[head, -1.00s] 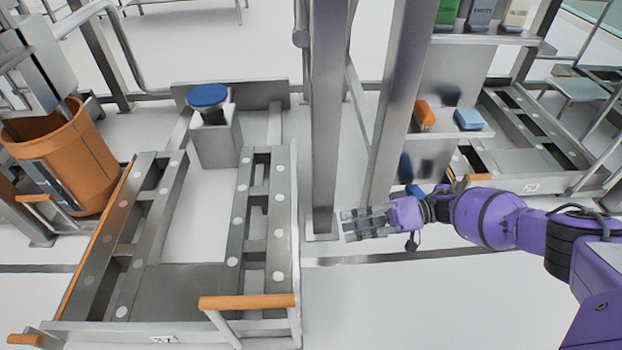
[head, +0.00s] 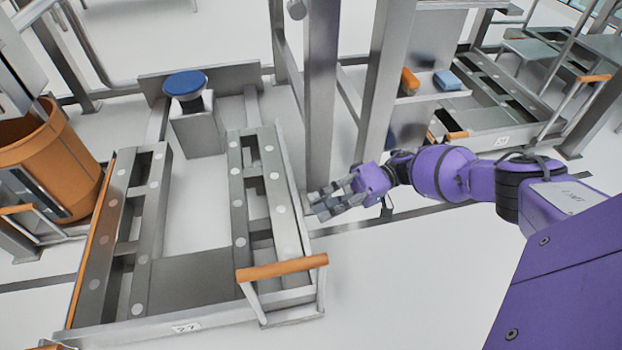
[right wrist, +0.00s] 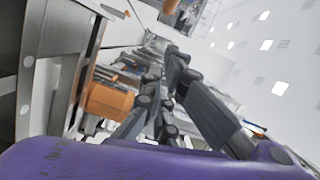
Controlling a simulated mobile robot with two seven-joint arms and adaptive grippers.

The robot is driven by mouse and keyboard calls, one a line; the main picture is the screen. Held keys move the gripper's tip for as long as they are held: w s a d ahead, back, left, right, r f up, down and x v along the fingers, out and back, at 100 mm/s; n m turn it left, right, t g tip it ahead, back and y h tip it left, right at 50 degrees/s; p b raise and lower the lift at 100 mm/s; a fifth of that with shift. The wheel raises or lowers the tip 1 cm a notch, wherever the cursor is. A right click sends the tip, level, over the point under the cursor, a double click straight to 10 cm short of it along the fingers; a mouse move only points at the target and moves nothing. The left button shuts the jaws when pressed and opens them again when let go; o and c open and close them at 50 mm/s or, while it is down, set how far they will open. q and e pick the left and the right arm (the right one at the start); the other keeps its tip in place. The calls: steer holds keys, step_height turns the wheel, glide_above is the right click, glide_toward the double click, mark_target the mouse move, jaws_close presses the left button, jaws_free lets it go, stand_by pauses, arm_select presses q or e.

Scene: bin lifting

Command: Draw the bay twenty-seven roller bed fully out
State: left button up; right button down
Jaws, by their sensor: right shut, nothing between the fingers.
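The roller bed (head: 190,284) fills the lower left of the head view, with two roller rails and a small plate (head: 186,328) on its front edge that seems to read 27. An orange-topped handle (head: 281,267) stands at its front right corner. A second orange grip shows partly at the front left corner, cut off by the picture edge. My right gripper (head: 322,206) is shut and empty, just right of the right rail and behind the handle, apart from it. Its fingers also show in the right wrist view (right wrist: 165,85). My left gripper is not in view.
A blue-topped block (head: 186,85) stands at the bed's rear. An orange bin (head: 45,165) is on the left. Metal posts (head: 320,100) rise behind my right gripper. Another roller bed (head: 490,125) lies at the back right. The floor in front of the posts is clear.

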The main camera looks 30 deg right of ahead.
steer(key=s+a+f+p, duration=0.1)
steer(key=s+a, duration=0.2)
steer(key=a, duration=0.6)
steer(key=shift+s, duration=0.15)
steer(key=shift+f, duration=0.1)
steer(key=shift+s+a, duration=0.1)
